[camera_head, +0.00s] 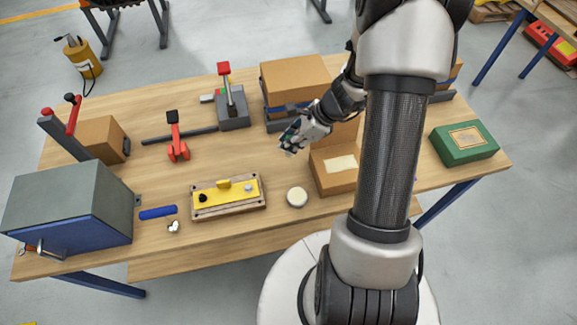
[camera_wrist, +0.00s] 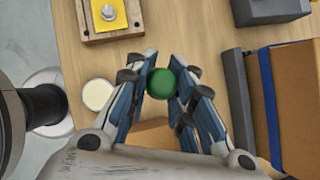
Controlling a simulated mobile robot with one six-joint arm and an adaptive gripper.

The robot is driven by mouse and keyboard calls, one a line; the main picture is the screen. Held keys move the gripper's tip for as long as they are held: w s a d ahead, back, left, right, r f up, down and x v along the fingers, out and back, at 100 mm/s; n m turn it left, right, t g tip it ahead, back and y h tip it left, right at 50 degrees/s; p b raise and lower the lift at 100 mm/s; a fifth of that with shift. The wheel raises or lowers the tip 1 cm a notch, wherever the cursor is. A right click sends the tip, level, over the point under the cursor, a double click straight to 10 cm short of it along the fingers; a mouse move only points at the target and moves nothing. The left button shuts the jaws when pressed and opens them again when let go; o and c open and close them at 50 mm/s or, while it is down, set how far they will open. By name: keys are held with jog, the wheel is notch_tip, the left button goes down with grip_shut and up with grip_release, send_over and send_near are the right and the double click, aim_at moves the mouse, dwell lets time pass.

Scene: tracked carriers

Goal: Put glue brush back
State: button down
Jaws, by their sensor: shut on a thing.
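My gripper (camera_head: 291,139) is above the table, left of the cardboard boxes. In the wrist view my gripper (camera_wrist: 158,98) has its fingers closed around a green round-ended thing (camera_wrist: 160,83), which looks like the end of the glue brush's handle. Its bristles and lower part are hidden. In the head view the fingers cover most of it. A round white-topped pot or disc (camera_head: 297,197) stands on the table nearer the front, apart from the gripper. It also shows in the wrist view (camera_wrist: 97,94). I cannot tell if it is the brush's holder.
A yellow plate on a wooden block (camera_head: 228,207) lies left of the white disc. An open cardboard box (camera_head: 333,180) stands right of it. Behind are a red-handled press (camera_head: 232,110), a red clamp (camera_head: 177,150) and a large box (camera_head: 293,78). A green box (camera_head: 463,156) is far right.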

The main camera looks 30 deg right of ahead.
notch_tip(320, 180, down, 10)
jog(key=b, duration=0.3)
jog(key=shift+f+b, duration=0.15)
jog(key=shift+b, duration=0.15)
jog(key=shift+f, duration=0.2)
jog(key=c, duration=1.4)
grip_release()
jog(key=shift+o, duration=0.2)
